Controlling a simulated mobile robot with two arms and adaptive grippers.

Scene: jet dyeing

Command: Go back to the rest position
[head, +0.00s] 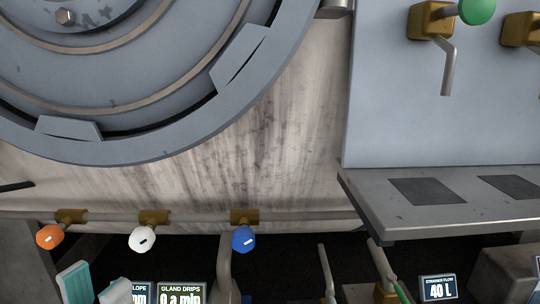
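My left gripper (96,287) shows at the bottom left edge, with two teal-tipped fingers apart and nothing seen between them. Only its fingertips show; the rest is cut off by the frame. It is below the orange knob (50,237) and the white knob (142,239), apart from both in the picture. A blue knob (243,239) sits further right on the same pipe. My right gripper is not in view.
A large round grey machine door (190,130) fills the upper left. A grey shelf (440,215) juts out at the right, below a green-handled tap (433,22). Small displays reading "GLAND DRIPS" (181,292) and "STRAINER FLOW" (438,288) stand along the bottom.

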